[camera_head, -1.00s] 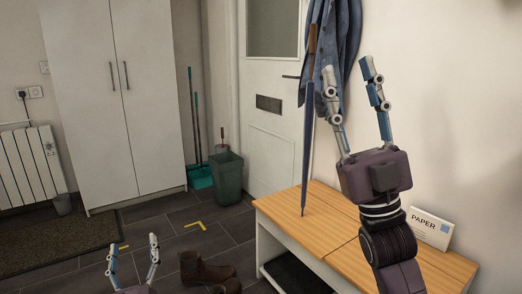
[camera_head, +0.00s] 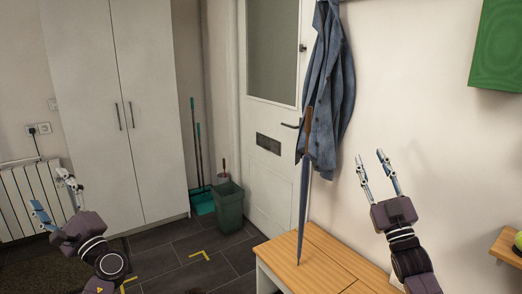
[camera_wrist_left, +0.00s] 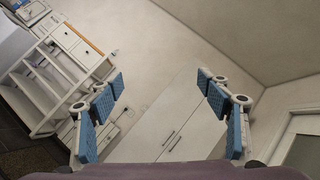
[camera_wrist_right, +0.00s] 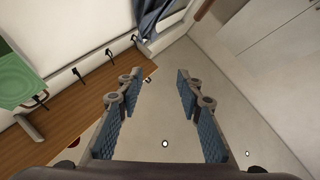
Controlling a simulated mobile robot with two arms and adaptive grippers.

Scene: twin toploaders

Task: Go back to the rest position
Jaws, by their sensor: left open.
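My left gripper (camera_head: 55,200) is raised at the left of the head view, in front of the radiator and the white cupboard. It is open and empty; its spread fingers also show in the left wrist view (camera_wrist_left: 163,105). My right gripper (camera_head: 374,170) is raised over the right end of the bench, against the bare wall. It is open, with nothing between its fingers in the right wrist view (camera_wrist_right: 160,105).
A wooden-topped bench (camera_head: 325,262) stands below the right gripper. An umbrella (camera_head: 303,200) stands upright at it, beside a blue coat (camera_head: 330,90). A green bin (camera_head: 228,207) stands by the white door (camera_head: 268,170). A green box (camera_head: 500,45) hangs upper right.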

